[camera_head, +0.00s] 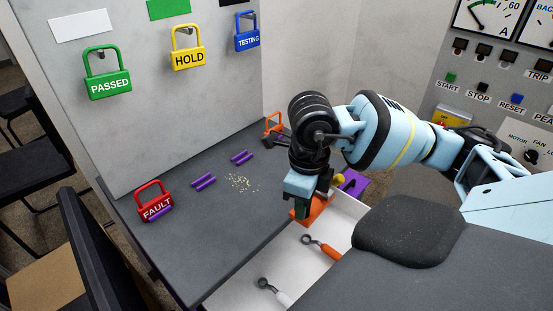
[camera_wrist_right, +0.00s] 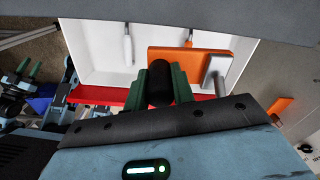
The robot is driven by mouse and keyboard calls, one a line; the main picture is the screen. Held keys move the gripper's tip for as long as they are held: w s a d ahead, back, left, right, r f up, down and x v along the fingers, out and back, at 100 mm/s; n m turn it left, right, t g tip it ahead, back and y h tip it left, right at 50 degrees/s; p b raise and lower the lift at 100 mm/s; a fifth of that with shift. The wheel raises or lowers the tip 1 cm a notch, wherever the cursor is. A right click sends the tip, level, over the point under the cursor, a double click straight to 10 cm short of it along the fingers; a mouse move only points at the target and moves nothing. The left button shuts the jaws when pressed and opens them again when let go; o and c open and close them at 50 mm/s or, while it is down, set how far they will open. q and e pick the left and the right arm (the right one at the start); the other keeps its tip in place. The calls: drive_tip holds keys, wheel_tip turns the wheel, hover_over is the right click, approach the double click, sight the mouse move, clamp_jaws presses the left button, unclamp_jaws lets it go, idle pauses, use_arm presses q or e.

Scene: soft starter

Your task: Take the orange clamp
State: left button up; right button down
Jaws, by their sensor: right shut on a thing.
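The orange clamp (camera_wrist_right: 178,62) shows in the right wrist view as a flat orange body with a grey metal part (camera_wrist_right: 216,76) at its right. In the head view its orange body (camera_head: 318,208) shows just under my right gripper (camera_head: 302,205), over the white drawer. My right gripper's green fingers (camera_wrist_right: 161,86) are shut on it, with a black rounded part between them. The fingers hide some of the clamp. My left gripper (camera_wrist_right: 28,68) seems to show small at the left edge of the wrist view; its jaws are unclear.
The open white drawer (camera_head: 345,217) holds an orange-handled tool (camera_head: 322,246) and a white-handled tool (camera_head: 274,290). A purple object (camera_head: 355,183) is at its far end. The grey worktop (camera_head: 225,215) bears a red FAULT padlock (camera_head: 154,201), purple pieces (camera_head: 204,181) and an orange padlock (camera_head: 274,125).

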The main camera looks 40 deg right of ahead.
sight(323, 210)
drive_tip(key=shift+s+d+r, duration=0.1)
drive_tip(key=shift+s+d, duration=0.15)
drive_tip(key=shift+s, duration=0.75)
drive_tip(key=shift+s+d+r, duration=0.1)
drive_tip(key=shift+s+d, duration=0.15)
drive_tip(key=shift+s, duration=0.75)
drive_tip(key=shift+f+b, duration=0.1)
drive_tip(key=shift+b, duration=0.2)
